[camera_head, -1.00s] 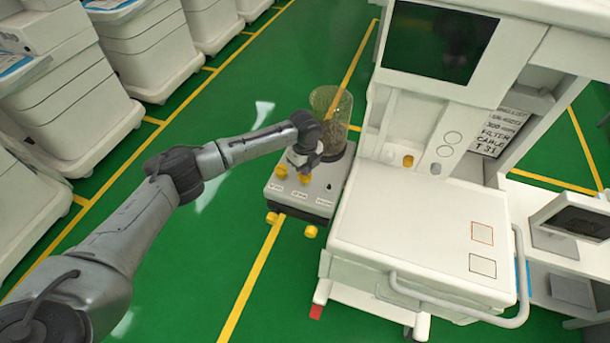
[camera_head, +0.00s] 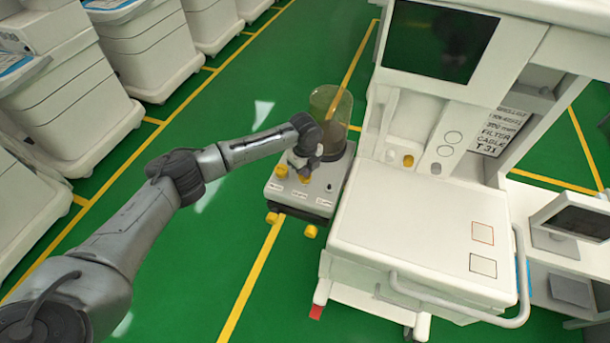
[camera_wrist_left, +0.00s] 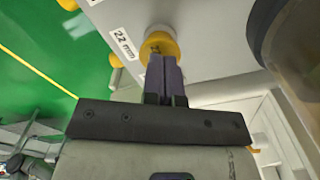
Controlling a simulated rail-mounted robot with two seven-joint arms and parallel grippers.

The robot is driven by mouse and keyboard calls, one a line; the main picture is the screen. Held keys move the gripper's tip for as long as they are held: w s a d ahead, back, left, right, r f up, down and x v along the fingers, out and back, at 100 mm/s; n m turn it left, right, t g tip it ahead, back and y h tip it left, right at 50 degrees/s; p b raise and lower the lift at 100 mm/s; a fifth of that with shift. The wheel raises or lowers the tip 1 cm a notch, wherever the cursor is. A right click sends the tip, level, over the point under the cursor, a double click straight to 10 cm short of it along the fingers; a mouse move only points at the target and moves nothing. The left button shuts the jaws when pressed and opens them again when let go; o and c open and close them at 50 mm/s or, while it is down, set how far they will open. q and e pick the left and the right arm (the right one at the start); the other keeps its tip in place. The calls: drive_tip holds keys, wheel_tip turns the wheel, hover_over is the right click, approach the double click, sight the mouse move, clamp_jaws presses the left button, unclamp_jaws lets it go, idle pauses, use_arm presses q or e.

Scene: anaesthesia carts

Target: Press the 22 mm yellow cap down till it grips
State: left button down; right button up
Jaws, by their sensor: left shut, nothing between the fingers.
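The 22 mm yellow cap (camera_wrist_left: 162,44) sits on the top of a grey box (camera_wrist_left: 198,30), beside a white "22 mm" label (camera_wrist_left: 123,43) in the left wrist view. In the head view the same cap (camera_head: 306,179) shows just below my left gripper (camera_head: 305,171). My left gripper's fingers (camera_wrist_left: 160,60) are shut with nothing between them. Their tips overlap the near side of the cap; they look in contact, but I cannot tell for certain. The cap's underside is hidden, so how deep it sits cannot be seen. My right gripper is not in view.
Another yellow cap (camera_head: 281,170) sits on the box to the left. A clear cylinder (camera_head: 331,104) stands behind the gripper. A white cart (camera_head: 420,235) stands close on the right. Green floor (camera_head: 190,260) is open on the left.

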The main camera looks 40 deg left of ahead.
use_arm(q)
drive_tip(key=shift+f, duration=0.65)
idle(0.5)
wheel_tip(320, 180, up, 4)
drive_tip(key=p, duration=0.4)
drive_tip(key=shift+r, duration=0.1)
wheel_tip(320, 180, up, 3)
drive_tip(key=p, duration=0.3)
idle(0.3)
wheel_tip(320, 180, up, 14)
drive_tip(key=p, duration=0.1)
idle(0.5)
